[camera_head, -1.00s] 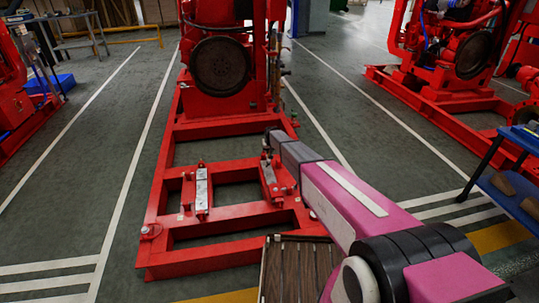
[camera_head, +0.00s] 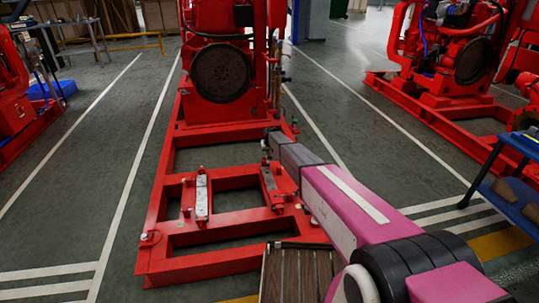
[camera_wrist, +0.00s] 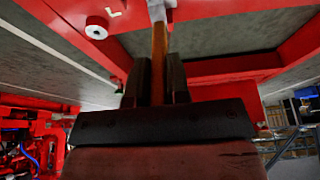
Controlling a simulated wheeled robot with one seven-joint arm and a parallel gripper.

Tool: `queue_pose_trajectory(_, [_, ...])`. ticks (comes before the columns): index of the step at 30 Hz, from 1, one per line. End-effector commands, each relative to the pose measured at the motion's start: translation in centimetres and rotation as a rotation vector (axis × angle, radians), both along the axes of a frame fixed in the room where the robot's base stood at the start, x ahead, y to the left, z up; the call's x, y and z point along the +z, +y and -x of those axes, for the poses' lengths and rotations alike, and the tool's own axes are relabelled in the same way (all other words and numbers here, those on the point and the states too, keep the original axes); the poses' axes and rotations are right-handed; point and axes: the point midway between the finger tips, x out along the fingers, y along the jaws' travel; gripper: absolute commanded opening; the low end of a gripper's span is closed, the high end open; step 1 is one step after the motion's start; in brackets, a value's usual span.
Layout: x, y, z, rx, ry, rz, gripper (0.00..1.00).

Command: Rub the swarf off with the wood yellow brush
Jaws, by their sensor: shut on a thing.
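In the wrist view, my gripper (camera_wrist: 158,82) is shut on the yellow-brown wooden handle of the brush (camera_wrist: 159,50). The handle runs away from the fingers towards the red frame, and its far end meets or overlaps a pale grey part that I cannot make out clearly. In the head view, my gripper (camera_head: 271,141) is above and behind the right mounting pad (camera_head: 269,181) of the red base frame (camera_head: 158,215). The brush is hidden there. The left mounting pad (camera_head: 202,196) has a pale grey top. I cannot make out swarf clearly on either pad.
A red engine with a dark round flywheel (camera_head: 221,70) stands at the frame's far end. A slatted brown crate (camera_head: 298,270) is at the front. A blue trolley (camera_head: 520,170) stands at the right. Green floor with white lines lies open to the left.

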Motion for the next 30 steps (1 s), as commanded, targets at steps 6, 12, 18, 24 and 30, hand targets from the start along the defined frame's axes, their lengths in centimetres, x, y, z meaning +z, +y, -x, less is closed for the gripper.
queue_pose_trajectory(6, [-0.1, 0.6, -2.0, 0.000, -0.001, 0.000, 0.00])
queue_pose_trajectory(12, [0.0, 1.1, -3.7, 0.000, -0.001, 0.000, 0.00])
queue_pose_trajectory(18, [0.0, 1.5, -5.3, 0.000, -0.001, 0.000, 0.00])
queue_pose_trajectory(24, [0.0, 2.0, -7.0, 0.000, -0.001, 0.000, 0.00])
queue_pose_trajectory(30, [0.0, 2.4, -8.4, 0.000, 0.000, 0.000, 0.00])
